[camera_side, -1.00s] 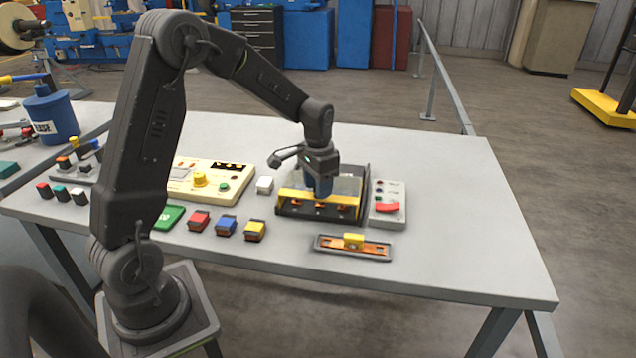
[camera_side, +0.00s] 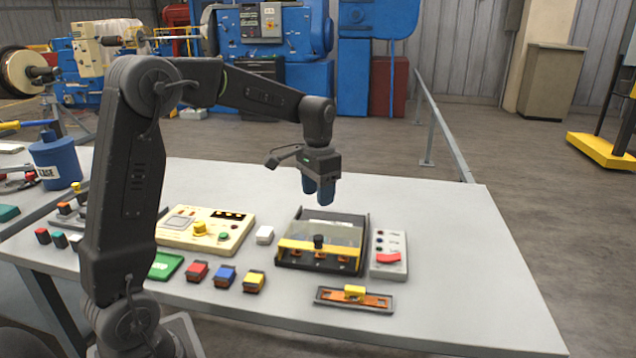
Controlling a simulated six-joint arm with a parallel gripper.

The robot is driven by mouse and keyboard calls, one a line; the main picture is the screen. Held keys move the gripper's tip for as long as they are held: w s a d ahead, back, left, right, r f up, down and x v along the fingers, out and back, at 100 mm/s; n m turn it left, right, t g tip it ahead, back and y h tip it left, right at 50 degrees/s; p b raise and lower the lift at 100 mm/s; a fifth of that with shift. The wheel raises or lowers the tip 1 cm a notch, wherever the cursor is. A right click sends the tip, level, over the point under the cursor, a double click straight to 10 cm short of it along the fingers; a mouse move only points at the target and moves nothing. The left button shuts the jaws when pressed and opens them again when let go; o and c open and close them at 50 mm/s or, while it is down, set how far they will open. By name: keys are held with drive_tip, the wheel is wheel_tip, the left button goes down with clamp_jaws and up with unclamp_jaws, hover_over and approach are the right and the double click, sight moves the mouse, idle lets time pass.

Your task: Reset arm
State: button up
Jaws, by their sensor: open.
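My gripper (camera_side: 319,200) hangs in the air above the back part of the black box, pointing down, with its blue fingers apart and nothing visible between them. The black box (camera_side: 285,262) has a clear cover, a yellow-edged front bar, a black knob (camera_side: 319,241) and orange parts along its front. My gripper is clear of the box and of the other things on the table.
The table's right side is clear.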

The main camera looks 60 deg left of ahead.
drive_tip(key=shift+r, duration=1.1)
drive_tip(key=shift+d, duration=0.1)
drive_tip(key=s+d+t, duration=0.2)
drive_tip(key=s+d, duration=0.5)
drive_tip(key=s, duration=0.3)
drive_tip(key=s+d+r+t, duration=0.1)
drive_tip(key=s+d+t, duration=0.2)
drive_tip(key=s+d, duration=0.4)
drive_tip(key=s, duration=0.3)
drive_tip(key=shift+s+d+r+t, duration=0.25)
drive_tip(key=shift+s+d+t, duration=0.05)
drive_tip(key=shift+s+d, duration=0.1)
